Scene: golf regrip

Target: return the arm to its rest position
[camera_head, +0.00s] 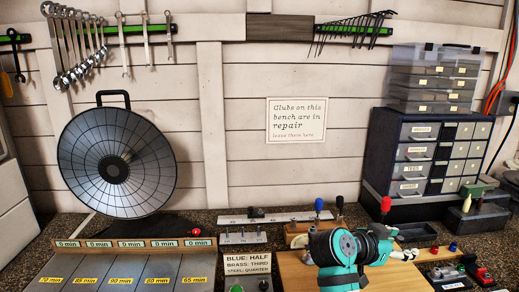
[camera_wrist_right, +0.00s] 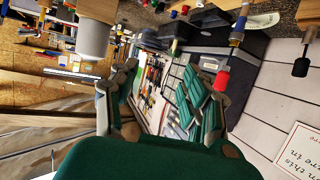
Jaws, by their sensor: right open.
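My right arm and gripper (camera_head: 345,262) show in teal and black at the bottom right of centre in the head view, in front of the bench. Its fingertips are hard to make out there. In the right wrist view the two teal and grey fingers of the right gripper (camera_wrist_right: 160,95) stand well apart, with nothing held between them. A red-tipped tool (camera_wrist_right: 221,80) shows beside one finger in that view; I cannot tell how close it is. My left gripper is in neither view.
A wooden board (camera_head: 295,275) lies under my arm. Upright handled tools, blue-topped (camera_head: 318,206) and red-topped (camera_head: 385,206), stand close behind it. A drawer cabinet (camera_head: 405,165) stands at the right, a round segmented disc (camera_head: 85,150) at the left. The wall's middle is clear around a sign (camera_head: 297,120).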

